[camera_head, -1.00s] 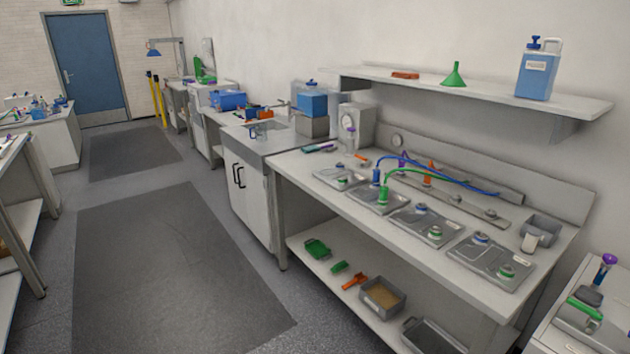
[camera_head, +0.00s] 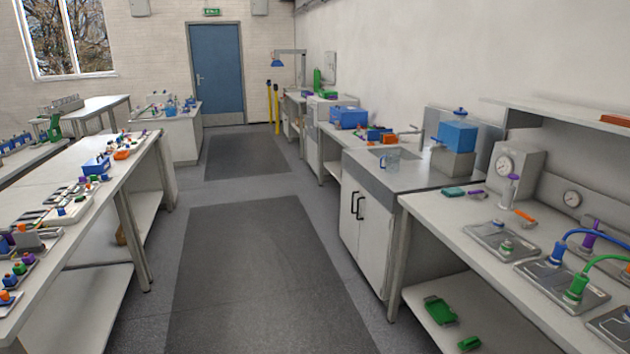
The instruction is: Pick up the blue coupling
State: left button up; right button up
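A blue coupling-like fitting (camera_head: 557,254) stands upright on a metal plate on the right bench, at the end of a blue hose (camera_head: 600,233). A green fitting (camera_head: 576,288) on a green hose stands just in front of it. Small blue pieces also lie on the left bench, such as a blue-topped one (camera_head: 61,211); they are too small to tell whether any is a coupling. Neither of my grippers is in view.
The right bench (camera_head: 440,216) has metal plates and gauges, with a sink cabinet beyond it. The left bench (camera_head: 150,150) carries many small parts. A clear aisle with a dark mat (camera_head: 265,270) runs between them towards a blue door (camera_head: 216,68).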

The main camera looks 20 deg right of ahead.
aim_at(560, 247)
jog(key=z, duration=0.15)
jog(key=i, duration=1.6)
jog(key=z, duration=0.7)
jog(key=i, duration=1)
jog(key=z, duration=1.65)
jog(key=i, duration=1.05)
jog(key=z, duration=1)
